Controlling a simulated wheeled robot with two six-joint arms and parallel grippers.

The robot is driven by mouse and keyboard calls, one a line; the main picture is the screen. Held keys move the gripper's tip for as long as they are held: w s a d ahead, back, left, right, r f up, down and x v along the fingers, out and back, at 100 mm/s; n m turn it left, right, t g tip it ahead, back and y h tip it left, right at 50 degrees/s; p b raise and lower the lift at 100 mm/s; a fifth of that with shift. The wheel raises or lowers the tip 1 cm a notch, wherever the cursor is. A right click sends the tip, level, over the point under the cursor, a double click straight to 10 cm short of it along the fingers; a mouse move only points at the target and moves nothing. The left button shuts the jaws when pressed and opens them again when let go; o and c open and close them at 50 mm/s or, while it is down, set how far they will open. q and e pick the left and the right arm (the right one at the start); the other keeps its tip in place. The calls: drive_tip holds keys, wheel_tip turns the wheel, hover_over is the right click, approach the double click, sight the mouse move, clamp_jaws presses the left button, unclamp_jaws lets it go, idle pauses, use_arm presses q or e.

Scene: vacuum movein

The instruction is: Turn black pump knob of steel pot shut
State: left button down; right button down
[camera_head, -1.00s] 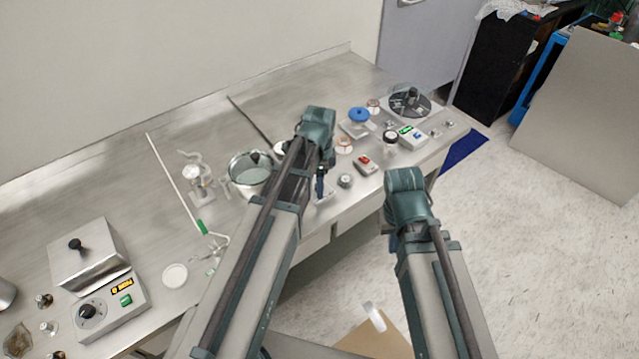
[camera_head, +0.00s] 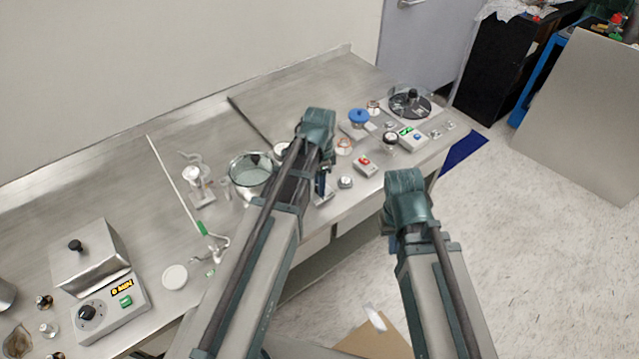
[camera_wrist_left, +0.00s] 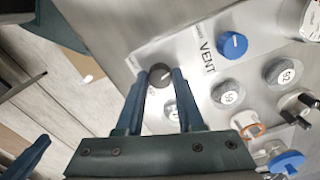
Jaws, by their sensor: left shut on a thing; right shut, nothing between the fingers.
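A round black knob (camera_wrist_left: 160,75) sits on a steel face in the left wrist view. My left gripper (camera_wrist_left: 163,77) has its two dark blue fingertips on either side of this knob and is shut on it. In the head view my left gripper (camera_head: 321,186) is low at the bench's front edge, and the knob is hidden there. A steel pot with a clear lid (camera_head: 247,177) stands left of my left arm, partly covered by it. My right gripper (camera_head: 392,242) hangs off the bench over the floor, shut and empty, mostly hidden by its own arm.
A blue knob (camera_wrist_left: 232,44) beside the word VENT and steel numbered knobs (camera_wrist_left: 228,94) are close to my left fingers. A red-button box (camera_head: 366,167) and a small metal knob (camera_head: 345,182) stand right of the gripper. A hotplate (camera_head: 110,310) is at the left.

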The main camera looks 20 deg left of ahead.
use_arm(q)
drive_tip(key=n, duration=1.1)
drive_tip(key=shift+n, duration=2.1)
drive_tip(key=c, duration=0.5)
unclamp_jaws()
drive_tip(key=shift+r, duration=0.15)
